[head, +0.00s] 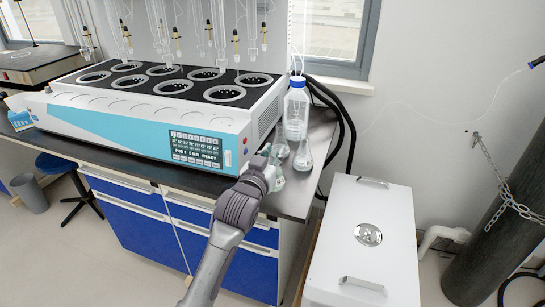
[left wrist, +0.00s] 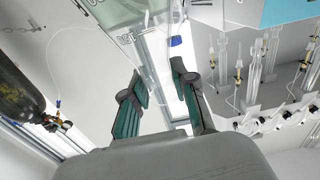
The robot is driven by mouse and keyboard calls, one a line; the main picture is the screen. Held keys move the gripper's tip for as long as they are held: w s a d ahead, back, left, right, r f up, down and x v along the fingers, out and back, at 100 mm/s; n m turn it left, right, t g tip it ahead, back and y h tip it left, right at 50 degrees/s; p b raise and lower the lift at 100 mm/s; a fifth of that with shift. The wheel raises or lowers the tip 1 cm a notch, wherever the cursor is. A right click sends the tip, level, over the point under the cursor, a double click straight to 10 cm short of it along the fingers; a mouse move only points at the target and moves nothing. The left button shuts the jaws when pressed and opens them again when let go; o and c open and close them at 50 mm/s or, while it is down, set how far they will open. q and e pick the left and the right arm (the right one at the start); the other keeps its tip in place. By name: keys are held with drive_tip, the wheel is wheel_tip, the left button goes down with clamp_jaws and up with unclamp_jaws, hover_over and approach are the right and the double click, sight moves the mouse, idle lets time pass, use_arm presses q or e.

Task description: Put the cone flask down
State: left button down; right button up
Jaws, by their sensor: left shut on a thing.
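My left gripper (head: 272,170) is at the right front corner of the dark bench, its green fingers close to the bench top. It is shut on a clear glass cone flask (left wrist: 138,18), which shows between and beyond the fingers (left wrist: 162,88) in the left wrist view. In the head view the gripper hides most of this flask, and I cannot tell whether its base touches the bench. Another clear cone flask (head: 303,157) stands just to the right, and one more glass flask (head: 281,145) stands behind. My right gripper is not in view.
A blue-capped bottle (head: 296,108) stands behind the flasks. The white and blue distiller (head: 190,132) fills the bench to the left. The bench's (head: 291,200) right edge is close. A white lidded box (head: 365,235) stands beside the bench; black hoses run behind.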

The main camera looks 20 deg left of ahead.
use_arm(q)
drive_tip(key=shift+w+a+f, duration=0.2)
drive_tip(key=shift+w+f, duration=0.15)
drive_tip(key=shift+w, duration=0.15)
drive_tip(key=shift+w+a+f, duration=0.15)
drive_tip(key=shift+w+f, duration=0.15)
drive_tip(key=shift+w, duration=0.2)
drive_tip(key=shift+f, duration=1.95)
drive_tip(key=shift+f, duration=0.1)
drive_tip(key=c, duration=0.9)
unclamp_jaws()
